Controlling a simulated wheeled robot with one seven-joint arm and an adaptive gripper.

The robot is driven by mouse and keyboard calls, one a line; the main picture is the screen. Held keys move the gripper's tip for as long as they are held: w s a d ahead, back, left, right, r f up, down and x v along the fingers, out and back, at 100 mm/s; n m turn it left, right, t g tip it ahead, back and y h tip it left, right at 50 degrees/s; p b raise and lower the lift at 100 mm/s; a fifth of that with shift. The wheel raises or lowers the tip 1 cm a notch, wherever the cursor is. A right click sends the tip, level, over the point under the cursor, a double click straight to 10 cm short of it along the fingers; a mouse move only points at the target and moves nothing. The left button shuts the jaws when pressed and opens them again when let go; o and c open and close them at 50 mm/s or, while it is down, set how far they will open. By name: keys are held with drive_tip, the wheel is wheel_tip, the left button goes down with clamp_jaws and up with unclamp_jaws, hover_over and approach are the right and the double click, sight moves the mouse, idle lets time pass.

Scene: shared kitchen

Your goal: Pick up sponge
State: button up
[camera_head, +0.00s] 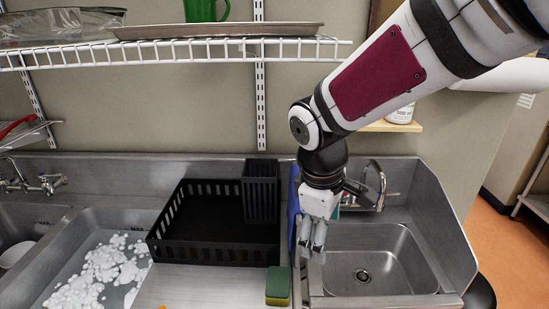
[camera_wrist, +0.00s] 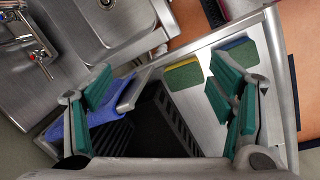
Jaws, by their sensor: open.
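A sponge (camera_head: 277,286) with a green top and a yellow layer lies on the steel counter, in front of the black rack's right corner. It also shows in the wrist view (camera_wrist: 183,74), between my finger pads in the picture but beyond them. My gripper (camera_head: 314,243) is open and empty, pointing down above the divider by the right sink, to the right of the sponge and apart from it. In the wrist view, its green-padded fingers (camera_wrist: 160,85) are spread wide.
A black dish rack (camera_head: 215,255) stands left of my gripper. A blue cloth (camera_head: 293,208) hangs beside it. The right sink basin (camera_head: 370,262) is empty; the left one (camera_head: 75,270) holds white suds. A wire shelf (camera_head: 180,52) spans above.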

drive_tip(key=w+a+f+n+g+y+p, duration=0.1)
drive_tip(key=w+a+f+n+y, duration=0.15)
drive_tip(key=a+f+n, duration=0.4)
drive_tip(key=m, duration=0.1)
hover_over(278, 280)
drive_tip(key=shift+h, duration=0.45)
wheel_tip(278, 280, down, 8)
drive_tip(key=shift+s+r, duration=0.15)
drive_tip(key=shift+f+p, duration=0.45)
drive_tip(key=shift+f, duration=2.7)
drive_tip(key=shift+c, duration=0.2)
drive_tip(key=c, duration=0.3)
